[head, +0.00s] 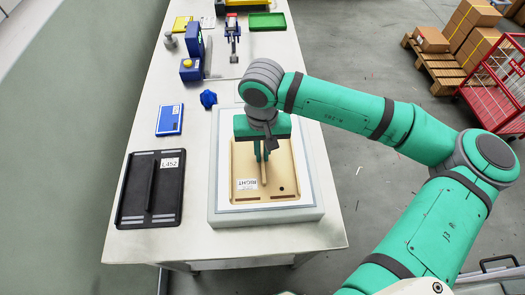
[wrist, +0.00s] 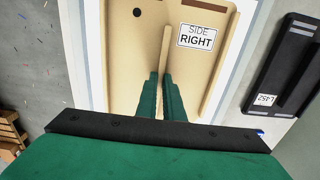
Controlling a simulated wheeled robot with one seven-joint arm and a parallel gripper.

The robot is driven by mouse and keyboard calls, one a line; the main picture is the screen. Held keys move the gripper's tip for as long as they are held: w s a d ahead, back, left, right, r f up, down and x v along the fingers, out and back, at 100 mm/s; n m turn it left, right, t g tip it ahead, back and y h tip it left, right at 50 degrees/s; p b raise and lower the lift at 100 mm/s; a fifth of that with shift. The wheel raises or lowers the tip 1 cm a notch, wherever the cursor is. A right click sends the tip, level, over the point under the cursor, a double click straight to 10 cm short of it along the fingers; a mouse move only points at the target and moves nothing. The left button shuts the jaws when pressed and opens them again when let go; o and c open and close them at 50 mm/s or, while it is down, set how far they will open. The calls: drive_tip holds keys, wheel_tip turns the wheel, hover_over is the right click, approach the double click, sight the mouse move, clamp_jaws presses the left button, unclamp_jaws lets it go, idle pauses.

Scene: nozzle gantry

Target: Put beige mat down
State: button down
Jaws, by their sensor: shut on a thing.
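The beige mat (head: 283,172) is a flat board with a raised rib along its middle and a label reading "SIDE RIGHT". It lies within the outline of the white-topped grey platform (head: 222,207) on the table, and I cannot tell whether it touches the surface. My gripper (head: 263,158) is above it, with its fingers shut on the rib. In the wrist view, the green fingers (wrist: 166,95) pinch the rib of the beige mat (wrist: 127,55). My gripper and wrist hide the mat's far part in the head view.
A black mat (head: 168,190) labelled L452 lies left of the platform. Behind are a blue plate (head: 170,120), a dark blue knob (head: 208,98), a blue stand (head: 194,50) and a green tray (head: 267,21). Pallet boxes (head: 432,39) and a red cage (head: 500,85) stand at right.

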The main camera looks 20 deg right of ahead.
drive_tip(key=shift+f, duration=0.1)
drive_tip(key=c, duration=1.9)
unclamp_jaws()
